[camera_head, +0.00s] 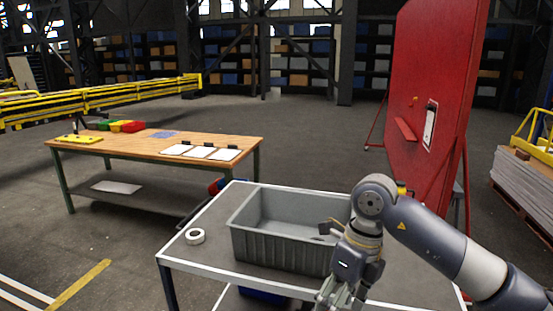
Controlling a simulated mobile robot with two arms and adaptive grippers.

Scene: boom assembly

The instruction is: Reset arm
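My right arm comes in from the right, bent over the near cart. My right gripper (338,296) points down at the bottom edge of the picture, in front of the grey bin. Its fingertips are partly cut off, so I cannot tell whether it is open or holds anything. My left arm and gripper are not in view.
A wooden table (150,146) holds white sheets (200,152) and coloured trays (122,126). A red panel (428,85) stands behind right. Open floor lies between.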

